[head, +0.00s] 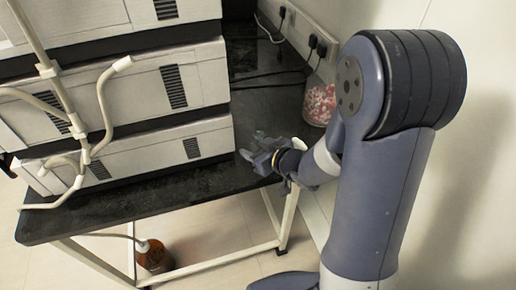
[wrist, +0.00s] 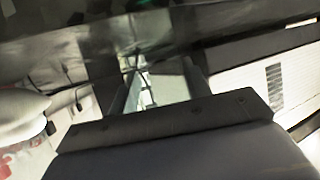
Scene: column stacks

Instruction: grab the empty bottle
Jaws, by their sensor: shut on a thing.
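My gripper (head: 254,147) is over the dark bench top, to the right of the stacked units. In the wrist view my gripper (wrist: 163,85) is shut on a pale, see-through thing (wrist: 168,88), which fits the empty bottle. Its outline is blurred, and I cannot make out its neck or base. In the head view the held thing is too small and clear to tell from the fingers.
Stacked white units (head: 170,80) stand on the bench (head: 150,199) at left, with pale tubes in front. A lidded jar of pink and white pieces (head: 320,103) stands at the back right near cables. A brown bottle (head: 154,257) is on the floor below.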

